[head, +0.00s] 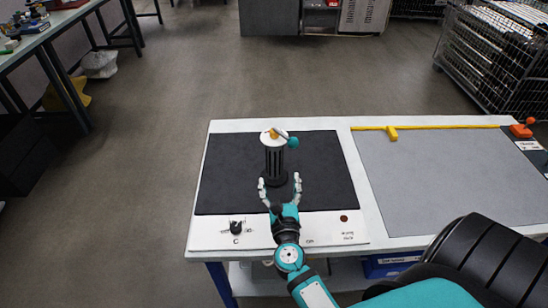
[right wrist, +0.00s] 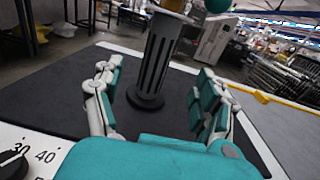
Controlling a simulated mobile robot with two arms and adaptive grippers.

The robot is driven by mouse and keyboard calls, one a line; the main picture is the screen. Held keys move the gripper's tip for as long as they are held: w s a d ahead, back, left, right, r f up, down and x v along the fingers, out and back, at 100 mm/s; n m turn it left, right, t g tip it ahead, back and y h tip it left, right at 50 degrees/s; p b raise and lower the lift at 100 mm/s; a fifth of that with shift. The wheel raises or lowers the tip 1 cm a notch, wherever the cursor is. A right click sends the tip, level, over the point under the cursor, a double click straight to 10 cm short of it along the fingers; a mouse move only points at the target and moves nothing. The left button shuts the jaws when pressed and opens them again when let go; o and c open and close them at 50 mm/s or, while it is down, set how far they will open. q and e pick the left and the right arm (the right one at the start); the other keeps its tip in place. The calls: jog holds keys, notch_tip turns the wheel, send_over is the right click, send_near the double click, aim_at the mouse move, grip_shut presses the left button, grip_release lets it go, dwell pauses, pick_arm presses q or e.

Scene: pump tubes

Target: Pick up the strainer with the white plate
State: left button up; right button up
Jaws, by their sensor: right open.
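The strainer (head: 275,163) is a dark slotted cylinder on a round dark base, with a white plate (head: 270,139) on top. It stands upright on the black mat. A yellow-orange part and a teal ball (head: 293,142) sit at its top. In the right wrist view the strainer (right wrist: 155,65) stands ahead between the fingers, its top cut off by the frame edge. My right gripper (head: 281,184) is open and low at the near side of the strainer's base. In the right wrist view the right gripper (right wrist: 155,98) has its fingers spread wide, with nothing held. My left gripper is not in view.
The black mat (head: 225,180) lies on a white table. A dial (head: 236,227) sits at the front left. A grey mat (head: 430,180) with a yellow strip (head: 430,127) along its back lies to the right. An orange-red object (head: 521,130) is at the far right corner.

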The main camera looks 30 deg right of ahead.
aim_at(275, 158)
jog(key=x, duration=0.5)
jog(key=shift+w+d, duration=0.1)
jog(key=shift+w, duration=0.15)
jog(key=shift+x, duration=3.6)
jog(key=shift+s, duration=0.1)
jog(key=shift+r, duration=0.1)
grip_shut()
